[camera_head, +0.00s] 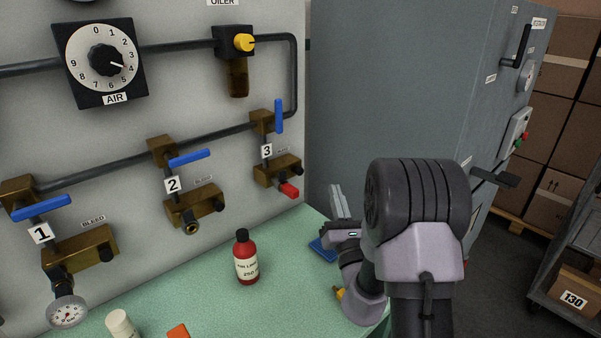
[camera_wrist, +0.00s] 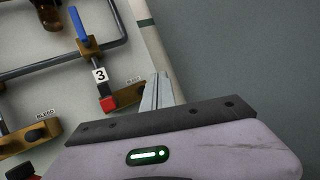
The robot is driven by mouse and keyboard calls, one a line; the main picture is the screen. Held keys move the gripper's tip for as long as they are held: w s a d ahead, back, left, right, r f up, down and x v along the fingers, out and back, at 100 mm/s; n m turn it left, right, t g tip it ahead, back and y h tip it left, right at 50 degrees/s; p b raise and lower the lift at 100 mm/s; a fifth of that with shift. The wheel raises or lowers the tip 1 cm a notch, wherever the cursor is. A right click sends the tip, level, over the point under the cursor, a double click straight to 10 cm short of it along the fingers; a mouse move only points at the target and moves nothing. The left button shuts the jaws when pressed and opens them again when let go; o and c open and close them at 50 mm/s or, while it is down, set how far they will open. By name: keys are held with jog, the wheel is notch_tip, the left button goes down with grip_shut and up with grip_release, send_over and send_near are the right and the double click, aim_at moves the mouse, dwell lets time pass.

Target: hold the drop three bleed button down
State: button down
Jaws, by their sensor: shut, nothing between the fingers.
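Drop three is marked by a white "3" label (camera_head: 266,151) on the grey panel. Below it is its brass bleed block (camera_head: 275,170), with a small dark button (camera_head: 299,170) at the right end and a red fitting (camera_head: 289,190) in front. In the wrist view the block (camera_wrist: 127,95) and red fitting (camera_wrist: 108,103) lie left of my fingers; the button is hard to make out there. My gripper (camera_head: 336,192) is shut and empty. It is right of the block and a little lower in the head view, apparently apart from it.
Drop three's blue handle (camera_head: 279,116) stands upright. Drops two (camera_head: 195,205) and one (camera_head: 80,250) are further left. A red bottle (camera_head: 246,258) and a blue item (camera_head: 323,249) are on the green bench (camera_head: 205,300). A grey cabinet (camera_head: 400,80) stands at right.

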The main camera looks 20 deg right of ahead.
aim_at(299, 171)
jog(key=shift+w, duration=0.1)
jog(key=w+a+p, duration=0.3)
jog(key=w+p, duration=0.1)
jog(key=w, duration=0.4)
jog(key=shift+a+p, duration=0.2)
jog(key=shift+p, duration=0.2)
jog(key=shift+w, duration=0.1)
dwell(1.5)
jog(key=shift+w+a, duration=0.15)
jog(key=shift+w, duration=0.15)
jog(key=shift+w+a+r+p, duration=0.1)
jog(key=shift+w+a+p, duration=0.15)
jog(key=shift+w+p, duration=0.25)
dwell(1.6)
dwell(1.9)
jog(key=shift+s+d+b, duration=0.4)
jog(key=shift+s+b, duration=0.05)
jog(key=shift+s, duration=0.4)
